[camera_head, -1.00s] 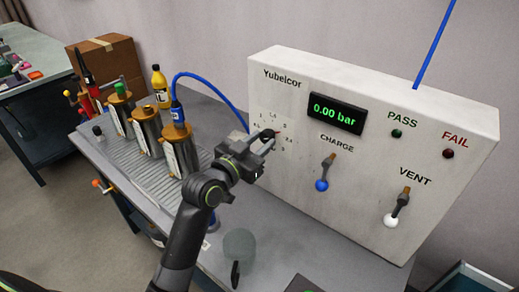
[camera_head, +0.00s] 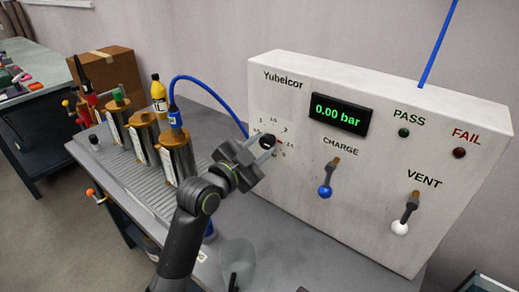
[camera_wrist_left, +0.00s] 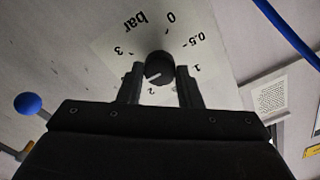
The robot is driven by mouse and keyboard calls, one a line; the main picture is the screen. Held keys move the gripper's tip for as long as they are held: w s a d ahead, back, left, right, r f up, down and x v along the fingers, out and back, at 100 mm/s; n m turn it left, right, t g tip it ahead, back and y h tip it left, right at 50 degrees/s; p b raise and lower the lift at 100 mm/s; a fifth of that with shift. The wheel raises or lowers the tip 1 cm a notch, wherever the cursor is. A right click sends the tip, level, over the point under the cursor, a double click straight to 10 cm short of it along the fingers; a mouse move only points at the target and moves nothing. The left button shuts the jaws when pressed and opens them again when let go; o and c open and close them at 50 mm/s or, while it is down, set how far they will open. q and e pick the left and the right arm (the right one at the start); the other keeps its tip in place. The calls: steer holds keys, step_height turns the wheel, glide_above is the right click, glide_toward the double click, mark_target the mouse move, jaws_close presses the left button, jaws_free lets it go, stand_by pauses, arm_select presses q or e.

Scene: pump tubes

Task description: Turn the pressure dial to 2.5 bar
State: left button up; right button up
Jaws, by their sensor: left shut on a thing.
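The pressure dial is a small black knob (camera_head: 267,142) on the left of the white Yubelcor panel (camera_head: 360,215), ringed by printed bar numbers. In the left wrist view the knob (camera_wrist_left: 159,66) sits between my two fingers. A pale mark on it points down-left, to the side of the 2 toward the 3; its exact reading is hard to tell. My left gripper (camera_head: 265,146) is shut on the knob; in the left wrist view the gripper (camera_wrist_left: 160,80) reaches in from below. The display (camera_head: 339,114) reads 0.00 bar. My right gripper is not in view.
The blue-knobbed CHARGE lever (camera_head: 326,190) and white-knobbed VENT lever (camera_head: 402,225) are right of the dial. Brass-topped cylinders (camera_head: 177,158) stand on a ribbed tray to the left, with a blue hose (camera_head: 213,91) arching behind. A translucent item (camera_head: 238,254) is at the bench front.

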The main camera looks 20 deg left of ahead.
arm_select(q)
steer(key=shift+f, duration=0.15)
steer(key=o, duration=1)
steer(key=shift+s, duration=0.1)
steer(key=p+v, duration=0.2)
steer(key=v, duration=1.5)
steer(key=shift+s+p, duration=0.15)
steer(key=shift+p, duration=0.2)
